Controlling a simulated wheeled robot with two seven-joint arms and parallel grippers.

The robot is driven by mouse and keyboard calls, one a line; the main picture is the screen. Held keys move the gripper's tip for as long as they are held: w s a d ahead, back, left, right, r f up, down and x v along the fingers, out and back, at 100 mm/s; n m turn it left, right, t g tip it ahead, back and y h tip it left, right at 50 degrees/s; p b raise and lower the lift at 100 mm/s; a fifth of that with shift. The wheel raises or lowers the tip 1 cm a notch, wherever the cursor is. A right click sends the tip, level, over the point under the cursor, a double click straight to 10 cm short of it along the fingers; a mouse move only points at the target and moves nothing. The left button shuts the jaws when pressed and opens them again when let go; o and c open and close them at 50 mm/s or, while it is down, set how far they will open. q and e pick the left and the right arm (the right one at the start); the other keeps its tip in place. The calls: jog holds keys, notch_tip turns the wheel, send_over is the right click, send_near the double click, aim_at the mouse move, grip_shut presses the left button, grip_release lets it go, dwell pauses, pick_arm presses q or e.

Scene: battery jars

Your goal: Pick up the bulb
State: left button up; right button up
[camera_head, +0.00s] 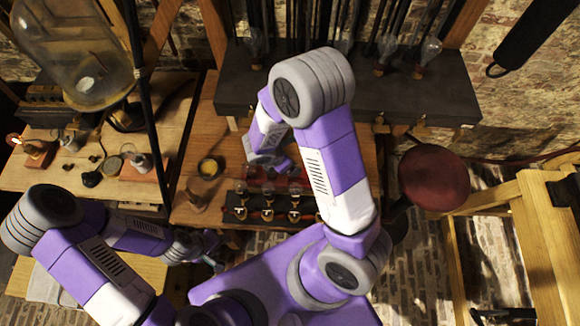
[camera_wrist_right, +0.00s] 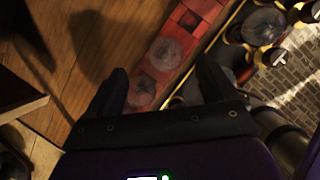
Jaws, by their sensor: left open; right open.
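In the right wrist view, a red strip (camera_wrist_right: 186,45) lies on the wooden table, with round, clear glass pieces on it. One glass piece (camera_wrist_right: 166,54) is in front of the gap between my right gripper's fingertips (camera_wrist_right: 162,66); another (camera_wrist_right: 142,91) shows lower between the fingers. I cannot tell which is the bulb or whether the fingers touch either. My right gripper (camera_head: 274,163) is open over the table in the head view, partly hidden by its own arm. My left gripper (camera_head: 213,252) is open and empty near the table's front edge.
A row of battery jars (camera_head: 267,205) stands in front of the red strip. More glass bulbs (camera_head: 430,50) stand on the dark shelf (camera_head: 430,98) behind. A small round dish (camera_head: 209,168) sits left on the table. A red stool (camera_head: 433,177) is at the right.

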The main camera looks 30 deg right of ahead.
jog(key=x, duration=0.2)
jog(key=b+x, duration=0.1)
jog(key=x, duration=0.4)
jog(key=shift+s+d+f, duration=0.2)
jog(key=shift+s+d, duration=0.1)
jog(key=shift+d, duration=0.05)
jog(key=c, duration=1.2)
jog(key=shift+r, duration=0.15)
